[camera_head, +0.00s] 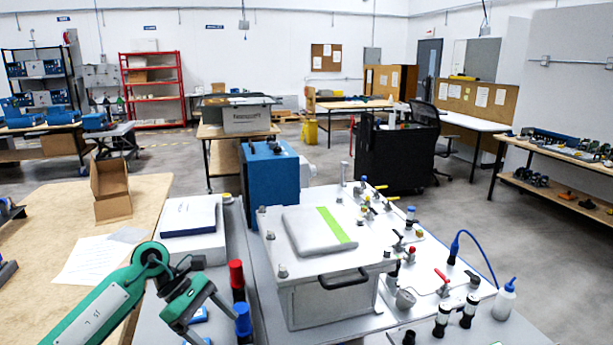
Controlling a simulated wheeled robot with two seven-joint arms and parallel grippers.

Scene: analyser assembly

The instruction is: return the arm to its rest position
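My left arm (105,308) is green and comes in from the lower left. Its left gripper (210,322) hangs over the near left part of the grey bench, with its two fingers spread apart. I see nothing held between them. Small blue items (198,314) lie on the bench below and behind the fingers, partly hidden by them. My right gripper and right arm are not in view.
A red-capped cylinder (236,275) and a blue-capped one (243,320) stand close right of the gripper. A grey lidded box (330,295), valves and a squeeze bottle (504,299) fill the bench rightward. A cardboard box (111,190) stands on the wooden table (40,200).

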